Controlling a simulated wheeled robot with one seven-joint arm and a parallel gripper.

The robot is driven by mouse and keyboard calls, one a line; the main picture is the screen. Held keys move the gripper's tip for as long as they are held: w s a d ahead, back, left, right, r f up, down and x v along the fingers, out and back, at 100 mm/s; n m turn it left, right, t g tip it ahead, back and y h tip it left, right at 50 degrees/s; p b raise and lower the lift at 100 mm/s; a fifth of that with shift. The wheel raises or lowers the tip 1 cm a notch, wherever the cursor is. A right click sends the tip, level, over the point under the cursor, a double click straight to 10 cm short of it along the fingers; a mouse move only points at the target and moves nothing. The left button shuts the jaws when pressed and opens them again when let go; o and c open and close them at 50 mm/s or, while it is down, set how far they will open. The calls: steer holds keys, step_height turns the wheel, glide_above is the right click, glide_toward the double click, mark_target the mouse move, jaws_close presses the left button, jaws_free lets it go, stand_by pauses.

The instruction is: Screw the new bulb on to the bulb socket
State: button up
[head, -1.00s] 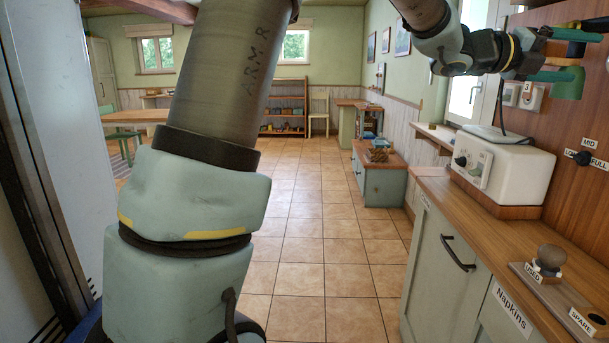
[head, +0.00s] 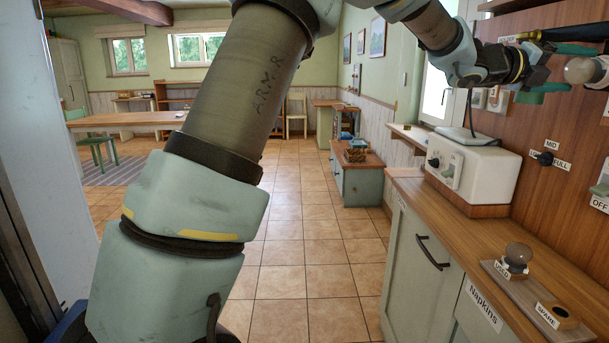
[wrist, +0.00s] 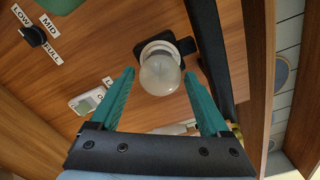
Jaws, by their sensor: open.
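A pale, frosted bulb (wrist: 161,75) sits with its base at a white, ring-like socket (wrist: 158,49) on a dark mount in the wrist view. How far its thread is engaged cannot be seen. My gripper (wrist: 159,74) is open, with one green finger on each side of the bulb and a visible gap on both sides. The socket is hard to make out there.
A grey bulb (head: 517,256) stands in the USED holder on the counter; the SPARE hole (head: 560,311) looks empty. A dial (head: 545,158) and an OFF-labelled switch (head: 601,188) are on the wood panel. A white appliance (head: 480,175) stands below my gripper. A dark bar (wrist: 207,50) runs beside the bulb.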

steer(key=shift+c, duration=0.3)
steer(key=c, duration=0.4)
steer(key=shift+d, duration=0.15)
steer(key=shift+c, duration=0.9)
steer(key=shift+s+f+m+b, duration=0.15)
steer(key=shift+m+b, duration=0.95)
steer(key=shift+b, duration=0.65)
steer(key=shift+m+b, duration=1.9)
steer(key=shift+b, duration=0.5)
